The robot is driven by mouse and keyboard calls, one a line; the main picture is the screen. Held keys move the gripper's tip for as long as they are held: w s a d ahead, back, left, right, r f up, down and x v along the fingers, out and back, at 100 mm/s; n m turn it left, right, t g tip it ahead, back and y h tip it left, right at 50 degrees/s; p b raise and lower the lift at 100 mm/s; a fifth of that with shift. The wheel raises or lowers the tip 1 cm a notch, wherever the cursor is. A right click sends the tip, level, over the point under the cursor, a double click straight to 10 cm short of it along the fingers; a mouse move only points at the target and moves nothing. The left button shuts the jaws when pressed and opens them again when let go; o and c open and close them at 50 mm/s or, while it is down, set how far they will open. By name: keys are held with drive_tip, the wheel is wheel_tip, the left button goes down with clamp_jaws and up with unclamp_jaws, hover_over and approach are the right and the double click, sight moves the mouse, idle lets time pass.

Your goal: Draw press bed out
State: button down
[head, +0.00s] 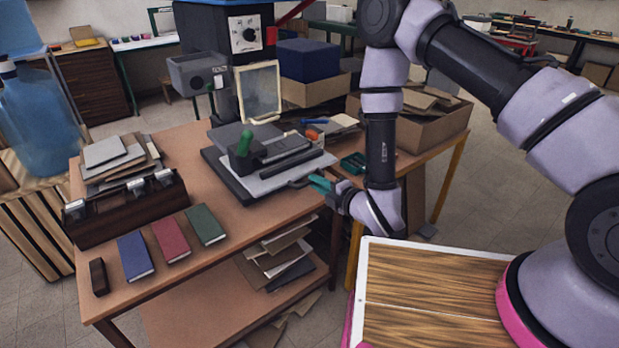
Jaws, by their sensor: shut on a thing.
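The press (239,88) stands on the wooden table, a dark machine with a dial on its upper part. Its flat grey bed (300,171) lies low at the front, over a dark base plate (222,174), with dark blocks and a green-knobbed lever (243,145) above it. My gripper (318,184) is at the bed's front right edge, with its teal fingers shut on what looks like the bed's handle (300,182). The exact contact is small and partly hidden by the fingers.
Blue, red and green velvet-covered books (171,239) lie at the table's front left, near a dark wooden rack (125,207). A cardboard box (432,121) stands right, behind my arm. A shelf below holds loose sheets (280,252). Bare tabletop lies left of the bed.

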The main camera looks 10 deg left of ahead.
drive_tip(key=shift+s+d+f, duration=0.1)
drive_tip(key=shift+s+d, duration=0.15)
drive_tip(key=shift+s, duration=0.05)
drive_tip(key=c, duration=0.8)
unclamp_jaws()
drive_tip(key=shift+c, duration=0.2)
drive_tip(key=shift+d, duration=0.1)
drive_tip(key=v, duration=0.7)
drive_tip(key=shift+s, duration=0.15)
